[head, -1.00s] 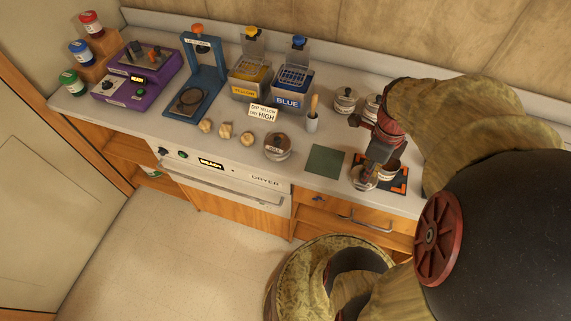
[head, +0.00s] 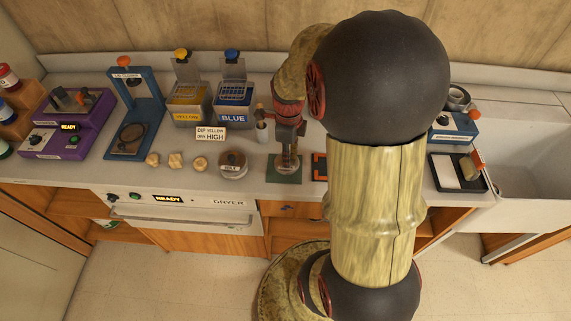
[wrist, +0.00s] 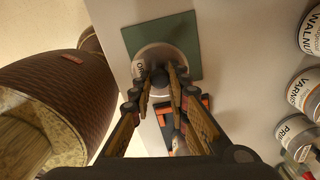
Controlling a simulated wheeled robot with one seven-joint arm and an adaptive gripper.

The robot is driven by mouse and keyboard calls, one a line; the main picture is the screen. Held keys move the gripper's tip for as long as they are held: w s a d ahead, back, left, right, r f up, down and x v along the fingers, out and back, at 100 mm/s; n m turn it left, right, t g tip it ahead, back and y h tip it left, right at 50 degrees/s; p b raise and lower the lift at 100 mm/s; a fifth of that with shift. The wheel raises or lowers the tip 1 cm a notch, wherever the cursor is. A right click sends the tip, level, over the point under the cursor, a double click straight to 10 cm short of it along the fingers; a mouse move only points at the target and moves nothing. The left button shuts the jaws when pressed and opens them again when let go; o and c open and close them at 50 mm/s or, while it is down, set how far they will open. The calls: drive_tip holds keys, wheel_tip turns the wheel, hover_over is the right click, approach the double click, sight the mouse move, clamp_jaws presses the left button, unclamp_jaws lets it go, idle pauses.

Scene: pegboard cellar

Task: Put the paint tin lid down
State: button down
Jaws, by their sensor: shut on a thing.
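My gripper (head: 286,158) is shut on the paint tin lid (wrist: 150,56), a round pale grey disc with part of a label showing. In the wrist view the fingertips (wrist: 161,80) close around its dark knob. The lid is over the green square mat (wrist: 190,43), which also shows under my gripper in the head view (head: 275,173). I cannot tell whether the lid touches the mat. The orange-cornered dark mat (wrist: 165,120) is just beside, partly hidden by my fingers. In the head view my arm hides most of it.
Several labelled tins, such as the varnish tin (wrist: 303,92), stand at the right in the wrist view. A brush pot (head: 262,131) is behind. A sink (head: 525,165) lies at the right.

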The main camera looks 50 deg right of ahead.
drive_tip(key=shift+w+f, duration=0.3)
drive_tip(key=shift+f, duration=0.1)
drive_tip(key=shift+w+d+f+b, duration=0.15)
drive_tip(key=shift+f+b, duration=0.15)
drive_tip(key=shift+f, duration=0.65)
drive_tip(key=shift+w+f+b, duration=0.15)
drive_tip(key=shift+f+b, duration=0.15)
drive_tip(key=shift+f, duration=0.6)
drive_tip(key=shift+f, duration=0.1)
drive_tip(key=c, duration=1.7)
unclamp_jaws()
drive_tip(key=shift+c, duration=0.2)
